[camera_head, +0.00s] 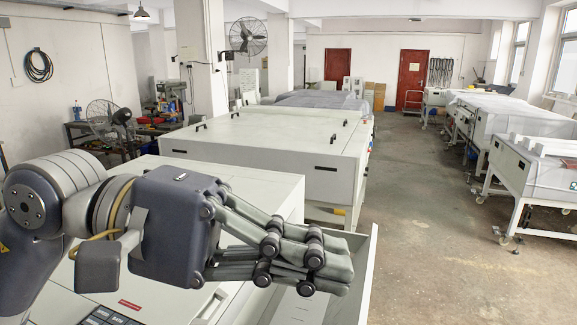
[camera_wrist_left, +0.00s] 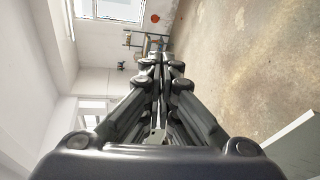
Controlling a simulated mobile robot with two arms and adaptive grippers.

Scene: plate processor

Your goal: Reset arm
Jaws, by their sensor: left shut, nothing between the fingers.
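My left gripper (camera_head: 335,262) reaches in from the left in the head view, with its fingers pointing right. It is shut and empty, held above the white plate processor (camera_head: 240,185) at the front. In the left wrist view the fingers of my left gripper (camera_wrist_left: 158,62) lie together, with the floor and a wall beyond them. The processor's button panel (camera_head: 105,317) shows at the bottom edge, partly cut off. My right gripper is not in view.
A large white machine (camera_head: 265,140) stands behind the front one. More white machines on wheeled legs (camera_head: 535,170) line the right side. The concrete floor (camera_head: 430,220) between them is clear. A workbench with tools (camera_head: 140,130) and a fan stand at the left.

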